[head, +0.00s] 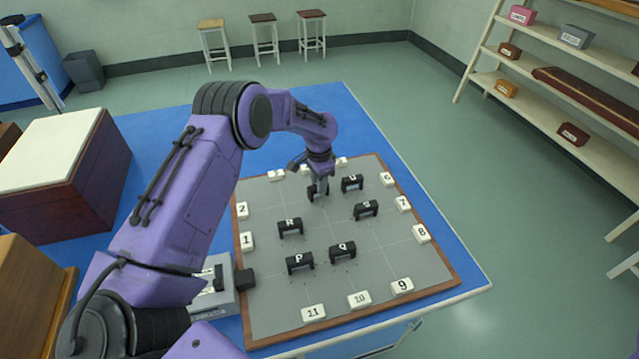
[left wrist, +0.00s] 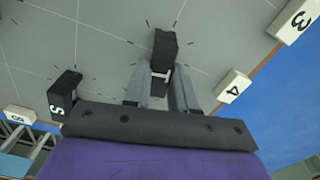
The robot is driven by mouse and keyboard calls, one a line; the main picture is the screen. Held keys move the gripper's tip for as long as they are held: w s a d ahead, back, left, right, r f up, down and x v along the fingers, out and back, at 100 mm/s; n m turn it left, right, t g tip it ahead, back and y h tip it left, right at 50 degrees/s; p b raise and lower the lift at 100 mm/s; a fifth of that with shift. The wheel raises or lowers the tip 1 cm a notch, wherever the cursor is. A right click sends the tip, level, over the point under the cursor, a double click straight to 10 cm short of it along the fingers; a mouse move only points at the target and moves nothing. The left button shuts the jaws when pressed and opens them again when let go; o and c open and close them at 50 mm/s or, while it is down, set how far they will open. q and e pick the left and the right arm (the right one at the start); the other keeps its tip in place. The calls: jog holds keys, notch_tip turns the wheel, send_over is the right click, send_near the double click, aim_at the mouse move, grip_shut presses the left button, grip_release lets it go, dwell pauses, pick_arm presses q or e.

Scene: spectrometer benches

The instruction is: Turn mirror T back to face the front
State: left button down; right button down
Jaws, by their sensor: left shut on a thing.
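Mirror T (head: 318,194) is a small black block standing on the grey board, in the far part of the grid. It is partly hidden by my left gripper (head: 318,182) in the head view. My right gripper is not in view.
A black mirror (head: 352,183) stands close to the right of T. Mirrors R (head: 290,226), P (head: 300,262) and Q (head: 343,250) and another mirror (head: 366,209) stand nearer. Numbered white blocks line the board (head: 388,262). A grey device (head: 216,300) sits at its left edge.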

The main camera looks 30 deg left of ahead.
pick_arm(q)
jog(key=shift+w+a+r+m, duration=0.1)
jog(key=shift+r+m, duration=0.05)
jog(key=shift+m, duration=0.45)
jog(key=shift+w+a+r+m, duration=0.1)
jog(key=shift+r+m, duration=0.05)
jog(key=shift+m, duration=0.45)
jog(key=c, duration=1)
grip_release()
jog(key=shift+s, duration=0.1)
jog(key=shift+c, duration=0.2)
jog(key=shift+o, duration=0.6)
jog(key=shift+s, duration=0.2)
jog(key=shift+d, duration=0.1)
notch_tip(320, 180, up, 11)
jog(key=b, duration=0.2)
jog(key=shift+f+b, duration=0.2)
jog(key=shift+b, duration=0.1)
